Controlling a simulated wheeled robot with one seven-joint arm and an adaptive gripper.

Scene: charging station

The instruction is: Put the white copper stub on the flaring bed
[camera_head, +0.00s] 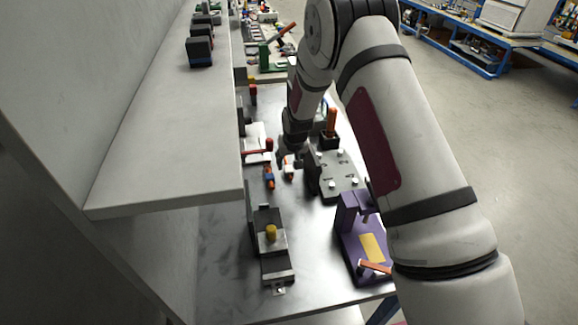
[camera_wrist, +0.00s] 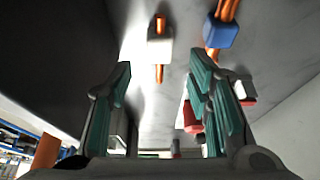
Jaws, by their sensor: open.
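The white copper stub, a copper rod through a white block, shows in the wrist view (camera_wrist: 160,46). It lies on the grey bench beyond my fingertips, in line with the gap between them. In the head view its white part (camera_head: 289,168) shows just below my gripper (camera_head: 290,155). My gripper is open, with two green-padded fingers (camera_wrist: 161,72) spread and nothing between them. I cannot tell for sure which fixture is the flaring bed; a purple fixture with a yellow plate (camera_head: 372,248) and a dark metal fixture with a yellow knob (camera_head: 277,268) stand near the front.
A blue copper stub (camera_head: 268,178) lies just left of the white one, also in the wrist view (camera_wrist: 221,33). A red part (camera_wrist: 192,118) is near the right finger. A shelf (camera_head: 175,165) overhangs the bench's left side.

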